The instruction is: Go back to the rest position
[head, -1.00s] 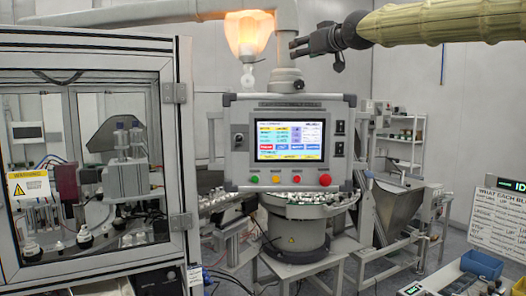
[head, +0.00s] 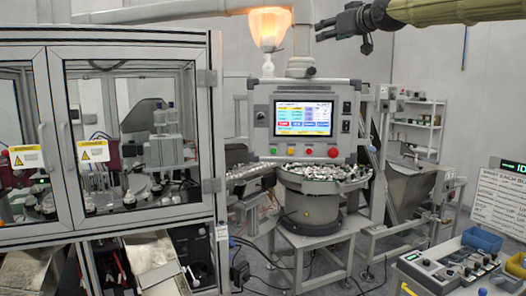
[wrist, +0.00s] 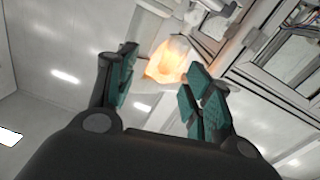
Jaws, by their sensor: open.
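My gripper (head: 345,30) is at the top of the head view, at the end of my arm in its yellowish sleeve, which enters from the upper right. It is held high in front of the pale wall, to the right of the glowing lamp (head: 270,27). In the wrist view my gripper (wrist: 160,85) has its two teal-padded fingers spread apart, with nothing between them touching the pads. The lit lamp (wrist: 168,62) shows beyond the fingers there.
The control panel (head: 303,122) stands in the middle above a bowl feeder (head: 310,205) full of small parts. A glazed machine cabinet (head: 130,60) fills the left. A bench with a button box (head: 450,265), a blue bin (head: 481,240) and a sign (head: 498,200) is at the lower right.

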